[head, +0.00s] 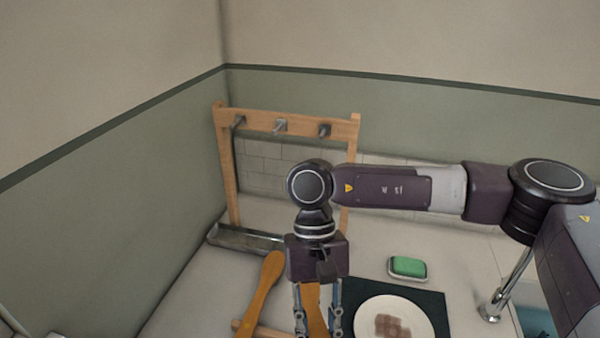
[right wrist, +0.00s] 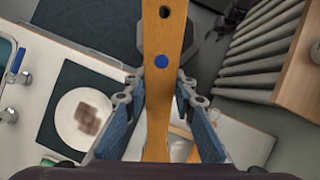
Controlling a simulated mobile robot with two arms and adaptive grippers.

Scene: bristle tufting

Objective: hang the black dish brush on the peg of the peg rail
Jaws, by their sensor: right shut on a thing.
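The wooden peg rail (head: 258,119) stands on two legs near the back corner. Its dark pegs show at the left (head: 238,121), middle (head: 280,126) and right (head: 324,130), with nothing hanging on them. My right gripper (head: 317,326) points down in front of the rail, shut on an orange-brown wooden handle (head: 312,300). In the right wrist view this handle (right wrist: 161,90) has a hole and a blue dot and runs between the fingers. Its brush head and any black bristles are hidden. Another wooden handle (head: 262,290) stands tilted to the left. My left gripper is not in view.
A metal tray (head: 240,238) lies below the rail. A green sponge (head: 408,265) sits in a dish behind a white plate (head: 412,309) on a dark mat (head: 440,315). A faucet (head: 490,312) stands at the right. A wooden bar (head: 270,331) is at the front.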

